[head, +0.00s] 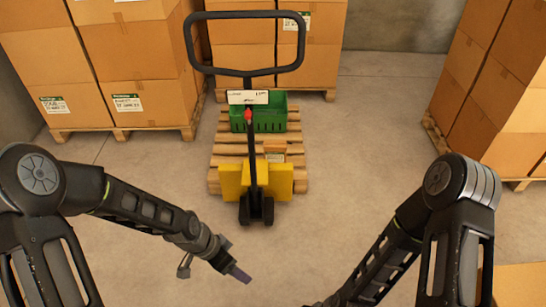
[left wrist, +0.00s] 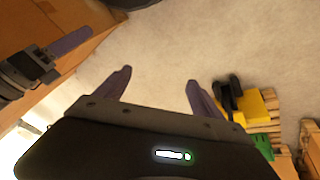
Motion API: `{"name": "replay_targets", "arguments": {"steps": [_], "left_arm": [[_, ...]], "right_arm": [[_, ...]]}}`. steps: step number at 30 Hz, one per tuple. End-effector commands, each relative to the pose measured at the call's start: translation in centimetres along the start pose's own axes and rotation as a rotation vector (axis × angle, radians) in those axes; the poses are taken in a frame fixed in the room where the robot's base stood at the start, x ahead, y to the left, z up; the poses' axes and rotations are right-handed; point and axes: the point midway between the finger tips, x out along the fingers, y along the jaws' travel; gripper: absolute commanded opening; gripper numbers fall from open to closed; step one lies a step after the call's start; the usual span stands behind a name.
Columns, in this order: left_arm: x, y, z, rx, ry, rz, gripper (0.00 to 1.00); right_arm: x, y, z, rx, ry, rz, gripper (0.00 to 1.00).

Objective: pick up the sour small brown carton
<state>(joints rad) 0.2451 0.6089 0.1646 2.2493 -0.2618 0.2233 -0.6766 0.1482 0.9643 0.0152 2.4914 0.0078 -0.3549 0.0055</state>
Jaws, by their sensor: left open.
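A small brown carton (head: 274,147) sits on the wooden pallet (head: 226,150) in the head view, in front of the green crate (head: 262,124). A pale label seems to show on its near side; its text is too small to read. My left gripper (head: 212,271) is in front of the pallet truck, well short of the carton. In the left wrist view it is open and empty (left wrist: 158,84) over bare floor. My right gripper is cut off at the bottom of the head view. One purple finger of it (left wrist: 70,42) shows in the left wrist view; its opening is unclear.
A yellow pallet truck (head: 230,182) with a tall black handle (head: 190,45) stands between me and the carton. Stacked large cartons on pallets stand at the left (head: 52,75), back (head: 313,60) and right (head: 490,85). Another carton (head: 520,285) is at bottom right. The floor between is clear.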

Motion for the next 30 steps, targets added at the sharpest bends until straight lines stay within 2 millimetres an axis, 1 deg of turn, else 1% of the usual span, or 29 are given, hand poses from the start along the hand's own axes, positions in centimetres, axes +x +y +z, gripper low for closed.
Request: {"name": "replay_targets", "arguments": {"steps": [1,2,3,6,9,12,18,22,26,30], "left_arm": [[3.2,3.2,1.9,-0.189,-0.004,0.042,0.78],[4.6,4.6,2.9,-0.309,-0.005,0.051,0.78],[6.2,6.2,4.4,-0.458,-0.011,0.054,0.78],[8.5,8.9,7.7,-0.746,-0.032,0.033,0.78],[9.4,10.2,9.9,-0.910,-0.046,0.004,0.78],[9.6,10.4,10.6,-0.970,-0.047,-0.012,0.78],[9.6,10.4,10.6,-0.974,-0.044,-0.013,0.78],[9.5,10.4,10.5,-0.972,-0.044,-0.013,0.68],[8.9,10.5,10.3,-0.972,-0.045,-0.013,0.58],[7.8,10.7,10.1,-0.973,-0.050,-0.014,0.46]], "right_arm": [[0.0,0.0,0.0,0.000,0.000,0.000,0.45],[0.0,0.0,0.0,0.000,0.000,0.000,0.45],[0.0,0.0,0.0,0.000,0.000,0.000,0.45],[0.0,0.0,0.0,0.000,0.000,0.000,0.45],[0.0,0.0,0.0,0.000,0.000,0.000,0.45],[0.0,0.0,0.0,0.000,0.000,0.000,0.45],[0.0,0.0,0.0,0.000,0.000,0.000,0.45],[-0.1,0.0,0.0,0.000,0.000,0.000,0.36],[-0.7,-0.2,0.0,0.001,-0.002,0.002,0.36],[-1.8,-0.5,0.1,0.003,-0.005,0.005,0.36]]}}
